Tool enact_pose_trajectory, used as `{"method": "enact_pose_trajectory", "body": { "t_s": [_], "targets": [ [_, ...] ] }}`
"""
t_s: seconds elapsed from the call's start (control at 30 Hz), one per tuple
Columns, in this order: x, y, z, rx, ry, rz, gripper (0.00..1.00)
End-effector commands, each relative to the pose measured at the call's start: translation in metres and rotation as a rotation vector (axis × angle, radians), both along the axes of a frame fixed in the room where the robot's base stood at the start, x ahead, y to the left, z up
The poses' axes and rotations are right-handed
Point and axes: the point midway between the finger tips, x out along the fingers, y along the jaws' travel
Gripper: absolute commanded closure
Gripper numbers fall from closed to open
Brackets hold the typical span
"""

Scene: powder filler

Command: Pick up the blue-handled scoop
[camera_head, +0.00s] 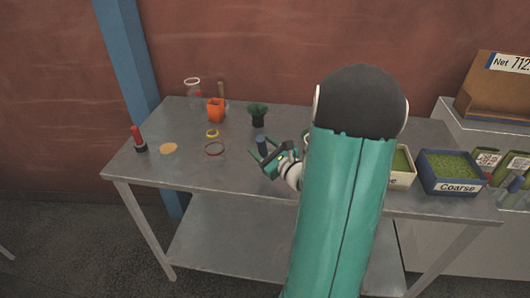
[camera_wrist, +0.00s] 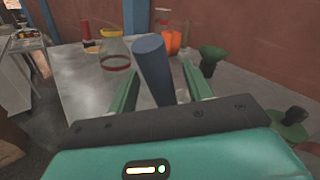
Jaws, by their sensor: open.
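The blue-handled scoop shows its dark blue handle (camera_head: 262,144), which stands roughly upright by my gripper near the middle of the table. In the wrist view the blue handle (camera_wrist: 150,60) rises, slightly tilted, between my two green fingers. My gripper (camera_wrist: 160,72) is open, with a finger on each side of the handle. I cannot tell whether either finger touches it. The lower end of the scoop is hidden behind my gripper body in the wrist view. My gripper (camera_head: 261,156) is partly covered by my arm in the head view.
On the metal table (camera_head: 190,175) stand an orange container (camera_head: 215,110), a glass vessel (camera_head: 193,90), a dark green funnel (camera_head: 257,114) and a red-handled tool (camera_head: 138,139). A "Coarse" bin (camera_head: 452,172) stands right.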

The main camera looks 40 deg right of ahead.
Motion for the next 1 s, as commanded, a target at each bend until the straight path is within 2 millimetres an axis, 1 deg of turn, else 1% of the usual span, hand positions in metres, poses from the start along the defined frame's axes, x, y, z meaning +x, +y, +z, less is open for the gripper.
{"method": "enact_pose_trajectory", "body": {
  "t_s": [0.33, 0.47, 0.5, 0.6, 1.0],
  "targets": [
    [-0.002, 0.0029, -0.0002, 0.0, 0.0, -0.003, 0.5],
    [-0.0025, 0.0032, -0.0002, 0.0, 0.0, -0.002, 0.75],
    [-0.0026, 0.0032, -0.0002, 0.0, 0.0, -0.002, 0.83],
    [-0.0025, 0.003, -0.0001, 0.0, 0.0, -0.002, 1.0],
    [-0.0005, 0.0013, 0.0023, -0.001, -0.001, -0.001, 1.0]
  ]
}}
